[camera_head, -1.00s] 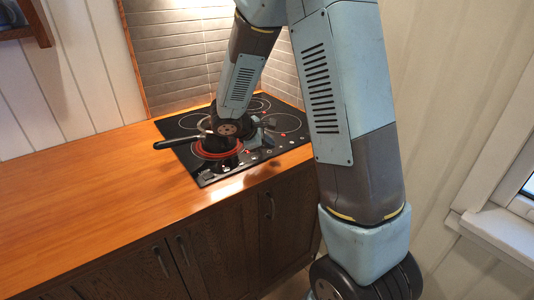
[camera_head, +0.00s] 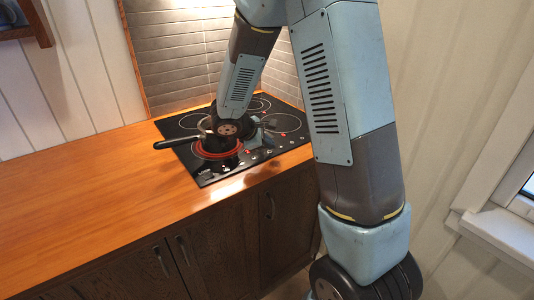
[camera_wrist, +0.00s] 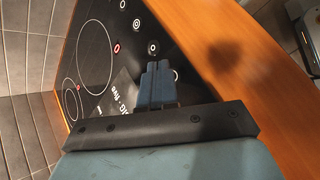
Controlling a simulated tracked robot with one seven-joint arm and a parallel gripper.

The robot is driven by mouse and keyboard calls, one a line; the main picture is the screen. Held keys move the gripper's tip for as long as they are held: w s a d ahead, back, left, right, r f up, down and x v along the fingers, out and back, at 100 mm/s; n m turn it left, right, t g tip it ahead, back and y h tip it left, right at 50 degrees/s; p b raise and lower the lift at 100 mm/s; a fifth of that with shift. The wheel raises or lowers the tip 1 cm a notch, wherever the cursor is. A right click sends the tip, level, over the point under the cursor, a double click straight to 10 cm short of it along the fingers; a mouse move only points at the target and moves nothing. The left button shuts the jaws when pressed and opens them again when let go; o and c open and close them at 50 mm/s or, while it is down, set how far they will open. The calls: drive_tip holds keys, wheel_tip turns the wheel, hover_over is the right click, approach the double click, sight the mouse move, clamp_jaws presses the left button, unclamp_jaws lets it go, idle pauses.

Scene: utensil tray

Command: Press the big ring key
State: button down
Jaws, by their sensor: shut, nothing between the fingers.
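The black hob (camera_head: 286,140) is set in the wooden counter, with a row of keys along its front edge. In the wrist view the hob (camera_wrist: 97,55) carries several white ring-marked keys; one ring key (camera_wrist: 153,47) is just beyond my fingertips, and another ring key (camera_wrist: 136,24) lies farther up the row. I cannot tell for sure which is the big ring key. My gripper (camera_wrist: 158,66) is shut and empty, its fingertips over the key strip; contact is not clear. Fingers and palm hide part of the strip. In the head view my gripper (camera_head: 262,136) is partly hidden by my arm.
A pan with a black handle (camera_head: 178,142) stands on the hob, near a red glowing ring (camera_head: 217,154). The wooden counter (camera_head: 100,190) to the left is clear. A tiled wall (camera_head: 175,60) stands behind the hob.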

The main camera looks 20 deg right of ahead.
sight(268, 153)
drive_tip(key=shift+f, duration=0.15)
drive_tip(key=shift+w+f, duration=0.15)
drive_tip(key=shift+f, duration=0.1)
drive_tip(key=shift+f, duration=0.15)
idle(0.4)
drive_tip(key=shift+r, duration=0.65)
drive_tip(key=shift+r, duration=3)
